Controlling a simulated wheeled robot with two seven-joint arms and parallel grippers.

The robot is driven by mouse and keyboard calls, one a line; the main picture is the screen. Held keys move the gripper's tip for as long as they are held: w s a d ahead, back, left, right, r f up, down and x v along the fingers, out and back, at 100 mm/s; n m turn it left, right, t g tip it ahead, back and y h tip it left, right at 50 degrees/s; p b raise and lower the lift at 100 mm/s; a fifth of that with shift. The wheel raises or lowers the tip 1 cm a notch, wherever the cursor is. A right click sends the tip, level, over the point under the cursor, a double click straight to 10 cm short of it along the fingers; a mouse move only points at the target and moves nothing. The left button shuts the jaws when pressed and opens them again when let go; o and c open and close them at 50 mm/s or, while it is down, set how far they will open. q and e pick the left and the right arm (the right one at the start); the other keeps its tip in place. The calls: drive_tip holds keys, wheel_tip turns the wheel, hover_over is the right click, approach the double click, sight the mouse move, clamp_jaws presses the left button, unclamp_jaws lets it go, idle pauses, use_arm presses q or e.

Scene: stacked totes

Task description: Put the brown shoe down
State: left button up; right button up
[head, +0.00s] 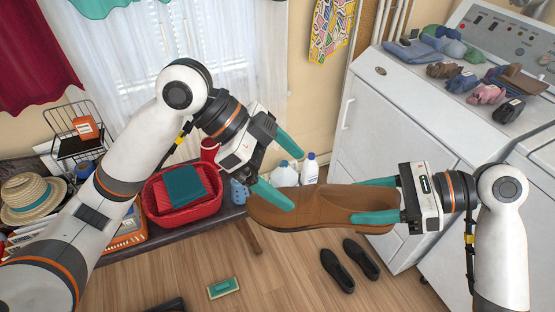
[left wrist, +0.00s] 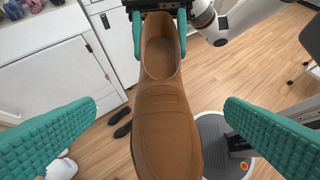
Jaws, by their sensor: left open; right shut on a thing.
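The brown shoe (head: 310,203) is held in the air above the wood floor, its toe toward the left in the head view. My right gripper (head: 376,201) is shut on its heel end, with one teal finger on the near side. My left gripper (head: 284,168) is open, its fingers apart near the shoe's toe. In the left wrist view the shoe (left wrist: 166,120) runs between my left gripper's open fingers (left wrist: 150,135) with a gap on both sides. My right gripper's fingers (left wrist: 160,38) show at the shoe's opening.
A red basket (head: 182,192) with a teal cloth stands on a low bench (head: 170,226). Dark shoes (head: 350,265) and a green box (head: 222,288) lie on the floor. A white washer (head: 400,110) with small items on top is at right. Bottles (head: 309,170) stand behind.

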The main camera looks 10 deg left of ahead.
sight(325, 204)
use_arm(q)
drive_tip(key=x, duration=1)
drive_tip(key=shift+w, duration=0.1)
drive_tip(key=shift+c, duration=0.5)
drive_tip(key=c, duration=0.9)
drive_tip(key=shift+c, duration=0.9)
use_arm(e)
drive_tip(key=o, duration=1.2)
